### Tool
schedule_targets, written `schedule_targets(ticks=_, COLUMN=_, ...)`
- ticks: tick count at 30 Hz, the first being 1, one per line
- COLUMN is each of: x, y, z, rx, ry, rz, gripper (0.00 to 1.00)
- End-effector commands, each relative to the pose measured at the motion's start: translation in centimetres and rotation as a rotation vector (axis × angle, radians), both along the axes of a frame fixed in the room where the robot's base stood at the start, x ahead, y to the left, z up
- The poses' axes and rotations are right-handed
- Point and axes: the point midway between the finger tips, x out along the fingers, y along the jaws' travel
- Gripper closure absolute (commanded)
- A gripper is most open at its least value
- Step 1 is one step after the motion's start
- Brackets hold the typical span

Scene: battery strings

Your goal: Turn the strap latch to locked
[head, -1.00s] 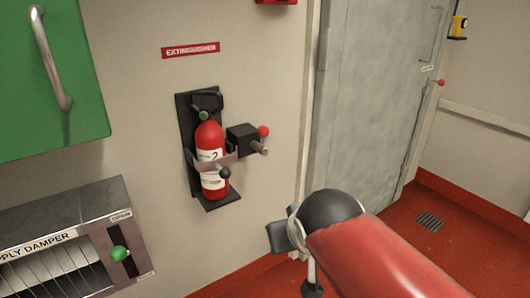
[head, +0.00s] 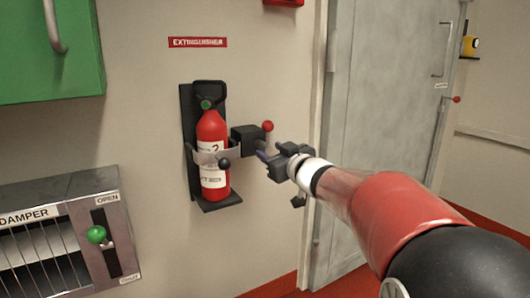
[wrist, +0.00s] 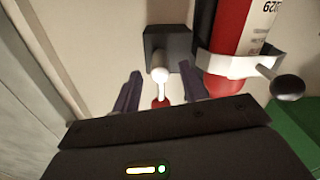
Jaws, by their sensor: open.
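The red fire extinguisher (head: 212,130) stands upright on a black wall bracket, with a grey strap (head: 206,157) around it and a black ball knob (head: 224,164) on the strap's front. To its right is the black latch block (head: 247,138) with a short lever ending in a red knob (head: 268,126), pointing up. My gripper (head: 266,156) is open and empty, close to the lever. In the wrist view, the fingers of my gripper (wrist: 160,88) lie on either side of the lever and its red knob (wrist: 159,103); contact cannot be told.
A green cabinet (head: 50,65) hangs at upper left. The damper panel (head: 60,240) with a green knob is at lower left. A grey door (head: 385,130) stands to the right. Bare wall lies below the latch.

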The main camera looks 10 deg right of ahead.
Motion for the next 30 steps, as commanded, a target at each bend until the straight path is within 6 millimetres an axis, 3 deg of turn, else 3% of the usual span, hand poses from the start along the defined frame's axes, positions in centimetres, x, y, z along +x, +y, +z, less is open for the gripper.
schedule_targets(ticks=7, x=3.4, y=1.0, z=-0.1, rx=0.001, ry=0.001, rz=-0.002, gripper=0.57)
schedule_targets(ticks=19, x=4.1, y=1.3, z=0.0, rx=0.0, ry=-0.001, rz=-0.003, gripper=0.58)
schedule_targets(ticks=28, x=4.1, y=1.3, z=0.0, rx=0.0, ry=-0.001, rz=-0.004, gripper=0.97)
schedule_targets(ticks=30, x=4.1, y=1.3, z=0.0, rx=0.0, ry=-0.001, rz=-0.004, gripper=1.0)
